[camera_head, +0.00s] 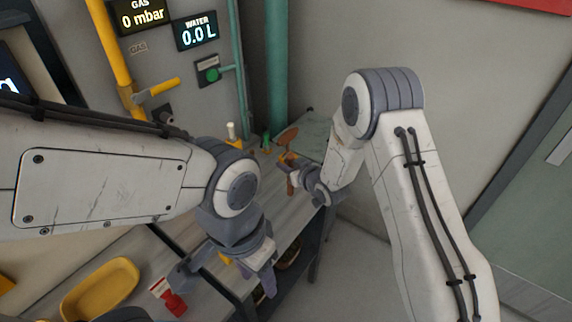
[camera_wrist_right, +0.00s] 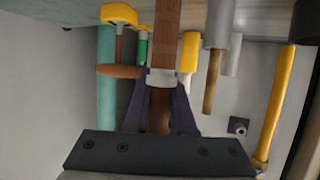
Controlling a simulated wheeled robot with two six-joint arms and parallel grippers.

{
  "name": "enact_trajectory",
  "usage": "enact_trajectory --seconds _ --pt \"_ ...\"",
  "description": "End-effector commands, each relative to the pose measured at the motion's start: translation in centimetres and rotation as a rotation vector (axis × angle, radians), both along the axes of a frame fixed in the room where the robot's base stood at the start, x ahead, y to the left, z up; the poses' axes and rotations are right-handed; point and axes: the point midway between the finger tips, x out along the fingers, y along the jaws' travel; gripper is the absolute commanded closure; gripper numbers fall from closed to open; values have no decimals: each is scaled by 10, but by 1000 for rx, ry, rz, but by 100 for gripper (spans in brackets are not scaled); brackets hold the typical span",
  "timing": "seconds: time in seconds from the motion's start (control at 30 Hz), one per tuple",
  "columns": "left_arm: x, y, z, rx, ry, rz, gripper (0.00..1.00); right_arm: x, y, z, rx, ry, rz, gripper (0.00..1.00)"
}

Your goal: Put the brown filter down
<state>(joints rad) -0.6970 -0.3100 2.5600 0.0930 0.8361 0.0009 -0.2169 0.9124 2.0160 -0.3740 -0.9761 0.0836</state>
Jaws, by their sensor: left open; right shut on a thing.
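My right gripper (camera_head: 289,164) is shut on a brown bar-like piece with a pale collar, which I take for the brown filter (camera_head: 291,185). In the right wrist view the brown filter (camera_wrist_right: 166,38) runs up between the two dark fingers of the right gripper (camera_wrist_right: 162,78). Its far end is cut off by the top edge of the picture. It is over the far end of the workbench; whether it touches the top cannot be told. My left gripper (camera_head: 226,278) is open and empty at the bench's near edge.
On the bench (camera_head: 292,222) stand a brown disc on a stem (camera_head: 288,136), a green-handled piece (camera_head: 265,140) and a white cylinder (camera_head: 231,131). A yellow tray (camera_head: 100,288) and red item (camera_head: 174,303) lie nearer. A teal pipe (camera_head: 277,70) rises behind.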

Motion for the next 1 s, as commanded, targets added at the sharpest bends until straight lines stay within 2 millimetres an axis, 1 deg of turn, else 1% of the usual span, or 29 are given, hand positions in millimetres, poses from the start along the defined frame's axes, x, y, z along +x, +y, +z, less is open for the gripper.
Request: enact_trajectory --seconds 0.03,0.1,0.37,0.53,0.57,0.6,0.63,0.9,1.0 --pt "0 0 4 0 0 0 50 0 0 -4 1 0 0 100" --pt "0 0 5 0 0 0 50 0 0 -9 1 -1 -1 100" --pt "0 0 4 0 0 0 50 0 0 -10 1 -3 -1 100" --pt "0 0 -2 0 0 0 50 0 0 -16 1 -3 -1 100" --pt "0 0 0 0 0 0 50 0 0 -14 1 -2 -1 65" --pt "0 0 0 0 0 0 50 0 0 -14 0 -1 -1 50" --pt "0 0 0 0 0 0 50 0 0 -14 0 -1 -1 46" --pt "0 0 0 0 0 0 50 0 0 -13 0 -1 -1 46" --pt "0 0 5 0 0 0 50 0 0 -9 1 -2 -1 46"
